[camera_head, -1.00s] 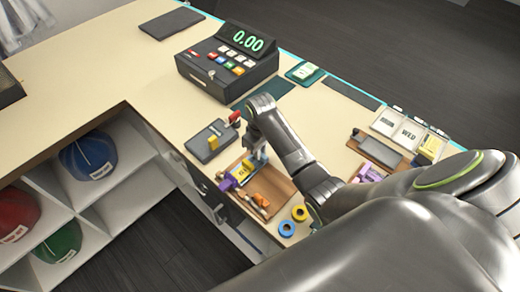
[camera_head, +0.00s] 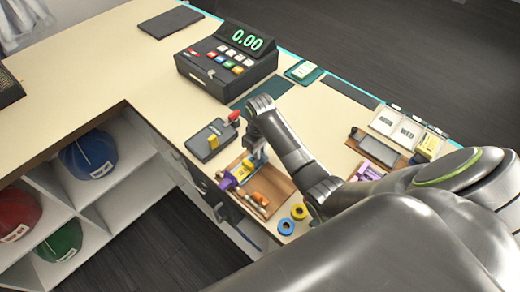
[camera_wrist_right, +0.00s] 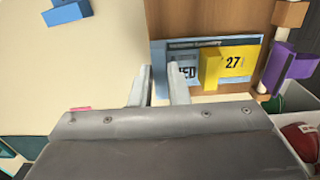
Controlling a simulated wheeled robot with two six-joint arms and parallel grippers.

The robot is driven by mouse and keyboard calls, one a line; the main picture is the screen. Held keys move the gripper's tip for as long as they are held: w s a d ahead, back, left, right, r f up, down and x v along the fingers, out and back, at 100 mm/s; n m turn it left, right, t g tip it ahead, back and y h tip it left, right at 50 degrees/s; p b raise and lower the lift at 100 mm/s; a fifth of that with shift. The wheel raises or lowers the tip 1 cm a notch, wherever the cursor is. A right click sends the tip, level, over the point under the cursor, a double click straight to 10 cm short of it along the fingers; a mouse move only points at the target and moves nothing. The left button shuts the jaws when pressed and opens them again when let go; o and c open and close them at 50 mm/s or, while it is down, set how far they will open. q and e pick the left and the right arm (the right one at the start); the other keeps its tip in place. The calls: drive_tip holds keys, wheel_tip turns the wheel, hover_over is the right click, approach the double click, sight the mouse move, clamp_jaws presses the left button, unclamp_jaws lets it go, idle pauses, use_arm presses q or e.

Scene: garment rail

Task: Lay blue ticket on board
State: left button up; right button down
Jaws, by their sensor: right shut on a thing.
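The light-blue board (camera_wrist_right: 238,42) lies on a brown wooden tray (camera_wrist_right: 222,17) in the right wrist view. A yellow ticket (camera_wrist_right: 236,62) reading 27, with a yellow block on it, lies on the board's right part. My right gripper (camera_wrist_right: 160,88) is shut on what seems to be this ticket, low over the board; the grip itself is mostly hidden. In the head view my right gripper (camera_head: 259,158) is over the tray. My left gripper is out of view.
Purple (camera_wrist_right: 285,65) and orange pieces stand beside the board. A dark cash register (camera_head: 226,60) and a grey device (camera_head: 212,140) with a yellow part are beyond the tray. Blue (camera_head: 286,227) and yellow rings lie near the front edge. Open counter extends at upper left.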

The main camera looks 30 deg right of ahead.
drive_tip(key=shift+f, duration=0.1)
idle(0.6)
drive_tip(key=c, duration=1.3)
unclamp_jaws()
drive_tip(key=shift+o, duration=0.3)
drive_tip(key=o, duration=0.4)
drive_tip(key=shift+r, duration=2.5)
drive_tip(key=shift+r, duration=0.15)
